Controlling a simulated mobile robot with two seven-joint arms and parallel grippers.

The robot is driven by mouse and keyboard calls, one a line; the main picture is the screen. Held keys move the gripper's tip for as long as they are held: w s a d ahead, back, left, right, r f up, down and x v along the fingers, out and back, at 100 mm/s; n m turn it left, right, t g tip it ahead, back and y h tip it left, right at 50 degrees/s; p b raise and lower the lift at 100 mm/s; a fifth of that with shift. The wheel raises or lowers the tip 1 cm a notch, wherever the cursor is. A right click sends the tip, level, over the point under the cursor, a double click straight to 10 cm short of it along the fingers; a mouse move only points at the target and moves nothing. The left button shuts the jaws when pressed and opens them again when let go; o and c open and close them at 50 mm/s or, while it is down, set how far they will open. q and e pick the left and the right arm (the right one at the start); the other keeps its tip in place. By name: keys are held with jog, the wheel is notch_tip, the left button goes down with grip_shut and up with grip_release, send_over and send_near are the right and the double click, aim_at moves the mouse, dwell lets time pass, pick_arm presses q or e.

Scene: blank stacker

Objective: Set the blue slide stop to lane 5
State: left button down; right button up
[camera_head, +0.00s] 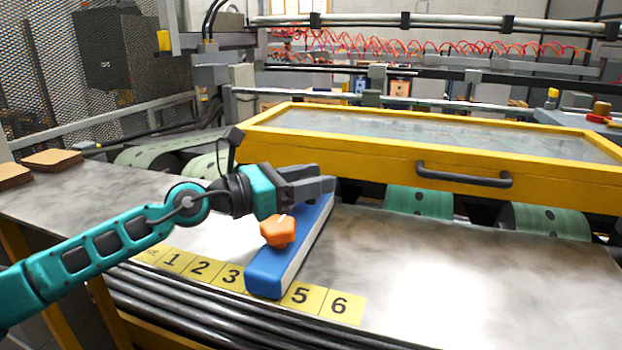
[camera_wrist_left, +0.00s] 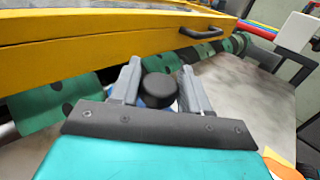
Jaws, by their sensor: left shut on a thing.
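The blue slide stop (camera_head: 265,272) lies across the metal table. Its front end sits between the yellow lane tags 3 (camera_head: 233,276) and 5 (camera_head: 300,296) and covers the tag between them. An orange knob (camera_head: 278,231) is on its top near the middle. My left gripper (camera_head: 312,184) is over the far part of the stop. In the left wrist view, its grey fingers (camera_wrist_left: 158,92) are shut on a round black knob (camera_wrist_left: 158,86), with a bit of blue below it. The arm hides part of the stop. My right gripper is not in view.
A yellow-framed cover (camera_head: 440,168) with a black handle (camera_head: 464,175) stands behind the table, with green rollers (camera_head: 420,200) under it. The table to the right of the stop is clear (camera_head: 430,260). Brown blanks (camera_head: 52,159) lie at the far left. Lane tag 6 (camera_head: 341,305) is at the right end.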

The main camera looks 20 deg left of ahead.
pick_arm(q)
jog(key=c, duration=0.6)
grip_release()
jog(key=shift+a, duration=0.1)
jog(key=shift+c, duration=0.2)
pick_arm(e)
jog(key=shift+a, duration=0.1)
